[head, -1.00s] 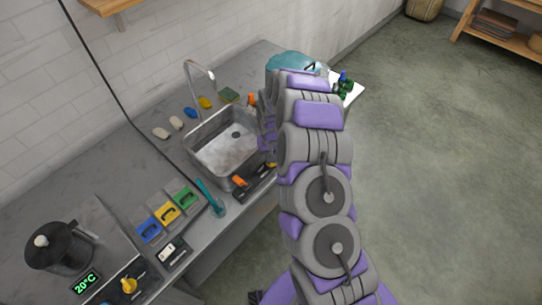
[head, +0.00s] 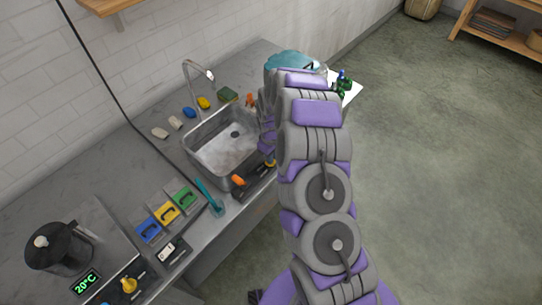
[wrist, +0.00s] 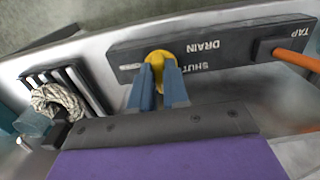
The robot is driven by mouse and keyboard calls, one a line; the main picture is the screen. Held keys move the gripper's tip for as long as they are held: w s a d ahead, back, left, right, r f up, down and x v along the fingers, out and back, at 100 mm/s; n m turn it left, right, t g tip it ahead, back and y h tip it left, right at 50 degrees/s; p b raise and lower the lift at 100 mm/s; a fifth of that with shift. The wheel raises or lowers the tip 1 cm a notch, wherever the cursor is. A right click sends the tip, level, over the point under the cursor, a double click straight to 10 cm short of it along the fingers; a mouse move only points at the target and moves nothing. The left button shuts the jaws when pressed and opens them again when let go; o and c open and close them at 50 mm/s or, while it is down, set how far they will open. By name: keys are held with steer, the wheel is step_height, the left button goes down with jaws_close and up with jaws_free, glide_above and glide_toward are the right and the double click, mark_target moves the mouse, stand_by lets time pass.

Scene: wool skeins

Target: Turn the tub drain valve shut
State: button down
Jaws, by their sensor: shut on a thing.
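The yellow drain valve knob (wrist: 158,62) sits on a dark panel (wrist: 225,44) in the wrist view. The panel reads DRAIN and SHUT, upside down in this view; a small mark left of the knob is unreadable. My gripper (wrist: 161,80) has its two blue fingers closed around the knob. Fingers hide part of the knob, so its exact angle is unclear. In the head view the knob (head: 270,163) shows small at the panel's right end, on the counter front beside the metal sink (head: 214,160). The drain hole is visible in the sink. My arm hides the fingertips there.
An orange TAP lever (wrist: 296,60) is on the same panel, close to my gripper. A slotted rack with a pale skein (wrist: 60,100) lies left of it. Green, yellow and blue blocks (head: 167,212) and a dark pot (head: 58,248) stand on the counter. Floor at right is clear.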

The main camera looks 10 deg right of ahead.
steer(key=shift+w, duration=0.15)
stand_by(0.3)
steer(key=c, duration=1.1)
jaws_free()
steer(key=shift+r, duration=0.1)
step_height(320, 180, up, 17)
steer(key=shift+r+p, duration=0.1)
steer(key=shift+p, duration=0.8)
